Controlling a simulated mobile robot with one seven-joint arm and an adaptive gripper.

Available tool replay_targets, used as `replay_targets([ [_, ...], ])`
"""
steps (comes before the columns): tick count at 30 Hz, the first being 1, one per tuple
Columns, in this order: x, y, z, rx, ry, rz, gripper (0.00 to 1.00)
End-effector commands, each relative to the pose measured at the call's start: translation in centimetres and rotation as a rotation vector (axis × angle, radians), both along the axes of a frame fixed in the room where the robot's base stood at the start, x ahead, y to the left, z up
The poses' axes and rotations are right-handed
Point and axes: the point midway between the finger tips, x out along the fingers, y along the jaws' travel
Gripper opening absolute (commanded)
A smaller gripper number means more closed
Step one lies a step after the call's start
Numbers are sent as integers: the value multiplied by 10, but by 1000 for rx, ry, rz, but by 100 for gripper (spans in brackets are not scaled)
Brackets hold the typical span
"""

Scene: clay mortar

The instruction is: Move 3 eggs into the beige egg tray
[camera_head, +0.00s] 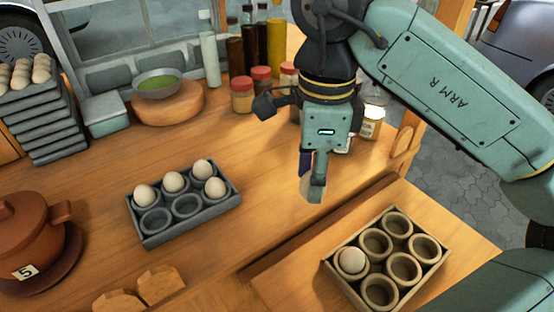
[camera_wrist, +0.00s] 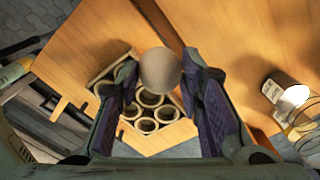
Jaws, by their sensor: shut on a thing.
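My gripper (camera_head: 311,190) hangs above the table between the two trays, pointing down. It is shut on an egg (camera_wrist: 160,68), which sits between the fingertips in the wrist view. In the head view a finger partly hides this egg. The beige egg tray (camera_head: 340,285) is at the lower right, below and right of my gripper. It holds one egg (camera_head: 352,260) in its left corner cup; its other cups are empty. The grey egg tray (camera_head: 192,228) at the left holds several white eggs (camera_head: 173,182) and has two empty cups in its front row.
A brown pot (camera_head: 30,238) stands at far left, with stacked grey egg trays (camera_head: 45,125) behind it. A bowl (camera_head: 157,86) sits on a round board. Jars (camera_head: 242,95) and bottles stand at the back, near my arm. Wood between the trays is clear.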

Motion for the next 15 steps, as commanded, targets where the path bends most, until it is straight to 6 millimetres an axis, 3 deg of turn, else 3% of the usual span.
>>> replay_targets([
  [15, -22, -94, -39, 1, 1, -6, 25],
])
